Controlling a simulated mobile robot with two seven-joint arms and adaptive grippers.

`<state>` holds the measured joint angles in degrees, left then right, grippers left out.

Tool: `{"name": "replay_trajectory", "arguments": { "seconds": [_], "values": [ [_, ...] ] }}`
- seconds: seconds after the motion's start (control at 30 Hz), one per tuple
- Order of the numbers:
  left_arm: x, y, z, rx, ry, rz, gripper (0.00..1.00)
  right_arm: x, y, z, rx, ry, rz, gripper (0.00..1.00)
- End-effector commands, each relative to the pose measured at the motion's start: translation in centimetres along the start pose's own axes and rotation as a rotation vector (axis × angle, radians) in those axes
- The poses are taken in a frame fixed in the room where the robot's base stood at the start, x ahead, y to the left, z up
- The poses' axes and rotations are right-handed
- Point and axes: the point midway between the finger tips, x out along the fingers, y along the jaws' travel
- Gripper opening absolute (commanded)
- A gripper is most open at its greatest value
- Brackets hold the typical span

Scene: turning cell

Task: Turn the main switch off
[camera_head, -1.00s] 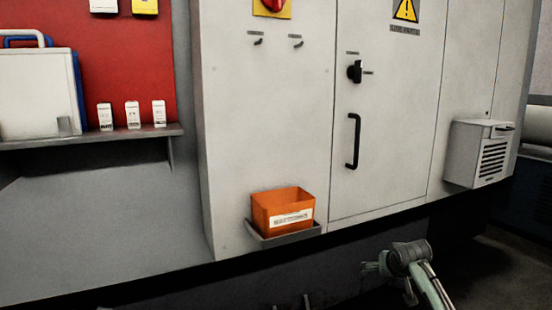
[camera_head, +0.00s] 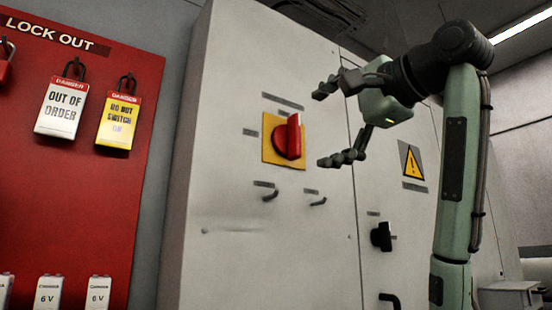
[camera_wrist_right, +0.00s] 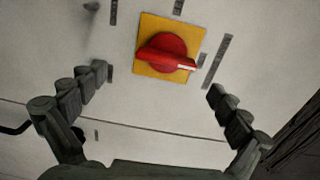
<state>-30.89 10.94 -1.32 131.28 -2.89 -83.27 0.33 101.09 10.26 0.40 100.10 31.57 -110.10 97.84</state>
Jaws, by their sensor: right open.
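The main switch is a red rotary knob (camera_head: 288,138) on a yellow square plate (camera_head: 269,153), on the pale grey cabinet front. In the head view its raised handle stands about upright. My right gripper (camera_head: 322,128) is open, its fingers spread above and below at the knob's right, apart from it. In the right wrist view the knob (camera_wrist_right: 165,53) and yellow plate (camera_wrist_right: 150,21) lie ahead, between and beyond the two open fingertips (camera_wrist_right: 158,80). The gripper is empty. My left gripper is in neither view.
Two small levers (camera_head: 270,196) sit below the plate. A black latch (camera_head: 381,237) and a yellow warning sign (camera_head: 412,162) are on the cabinet door to the right. A red lock-out board (camera_head: 75,190) with padlocked tags hangs at the left.

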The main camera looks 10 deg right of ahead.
Motion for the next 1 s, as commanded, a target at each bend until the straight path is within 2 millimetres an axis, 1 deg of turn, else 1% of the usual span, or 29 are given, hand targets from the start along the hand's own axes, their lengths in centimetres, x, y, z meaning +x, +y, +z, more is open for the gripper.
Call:
{"name": "replay_trajectory", "arguments": {
  "seconds": [0.03,0.07,0.13,0.4,0.5,0.6,0.73,0.93,0.97,1.0],
  "values": [
    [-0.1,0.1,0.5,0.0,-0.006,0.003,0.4,-0.6,-0.5,0.4,0.008,-0.005,-0.009,1.0],
    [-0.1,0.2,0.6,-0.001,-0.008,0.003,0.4,-0.7,-0.6,0.5,0.013,-0.007,-0.011,1.0],
    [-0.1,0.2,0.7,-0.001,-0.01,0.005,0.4,-0.2,-0.8,0.7,0.019,-0.01,-0.011,1.0],
    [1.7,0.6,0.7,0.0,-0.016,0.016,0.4,4.1,-0.8,0.6,0.018,-0.008,-0.01,1.0],
    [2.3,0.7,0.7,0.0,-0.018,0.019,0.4,5.5,-0.8,0.6,0.017,-0.008,-0.01,1.0],
    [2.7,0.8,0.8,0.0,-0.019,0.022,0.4,6.3,-0.8,0.6,0.017,-0.009,-0.011,1.0],
    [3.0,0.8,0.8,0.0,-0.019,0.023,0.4,6.8,-0.8,0.6,0.017,-0.008,-0.012,1.0],
    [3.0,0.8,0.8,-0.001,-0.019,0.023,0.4,6.8,-0.8,0.6,0.016,-0.008,-0.012,1.0],
    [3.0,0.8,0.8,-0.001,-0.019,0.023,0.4,6.8,-0.8,0.6,0.016,-0.008,-0.012,0.97],
    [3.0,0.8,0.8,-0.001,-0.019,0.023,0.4,6.8,-0.8,0.6,0.016,-0.008,-0.012,0.93]
  ]
}}
